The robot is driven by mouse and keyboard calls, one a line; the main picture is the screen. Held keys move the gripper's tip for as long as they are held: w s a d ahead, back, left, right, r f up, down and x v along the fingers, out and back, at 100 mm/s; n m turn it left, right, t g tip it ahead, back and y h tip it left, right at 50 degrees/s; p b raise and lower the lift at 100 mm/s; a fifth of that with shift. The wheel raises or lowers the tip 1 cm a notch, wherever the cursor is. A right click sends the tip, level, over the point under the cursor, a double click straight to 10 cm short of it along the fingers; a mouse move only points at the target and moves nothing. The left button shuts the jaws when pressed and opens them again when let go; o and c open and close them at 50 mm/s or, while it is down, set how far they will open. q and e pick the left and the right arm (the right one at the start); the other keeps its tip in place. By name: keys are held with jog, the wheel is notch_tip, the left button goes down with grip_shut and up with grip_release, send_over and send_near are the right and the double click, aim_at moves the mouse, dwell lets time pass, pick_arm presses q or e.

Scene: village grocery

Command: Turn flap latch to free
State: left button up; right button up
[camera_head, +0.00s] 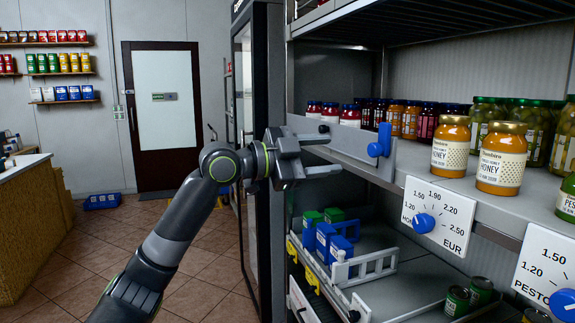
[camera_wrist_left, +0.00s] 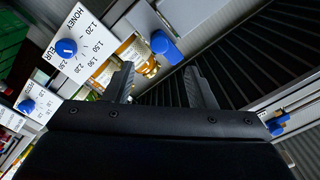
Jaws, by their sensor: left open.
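A blue latch lever (camera_head: 380,140) stands roughly upright on a grey flap plate (camera_head: 348,144) at the front edge of the jar shelf. It looks like the flap latch; no lettering on it can be read. My left gripper (camera_head: 331,154) is open and empty, to the left of the lever and apart from it. In the left wrist view the open fingers (camera_wrist_left: 158,84) show with nothing between them, and a blue piece (camera_wrist_left: 163,43), which seems to be the lever, lies beyond the fingers. My right gripper is not in view.
Honey jars (camera_head: 501,158) stand on the shelf right of the lever. A honey price dial (camera_head: 438,213) and a pesto dial (camera_head: 548,268) hang along its edge. A lower shelf holds blue packs (camera_head: 328,238) and a white rack (camera_head: 365,266).

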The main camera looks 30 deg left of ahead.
pick_arm(q)
jog(key=b+v, duration=0.2)
jog(key=v, duration=0.5)
dwell(0.6)
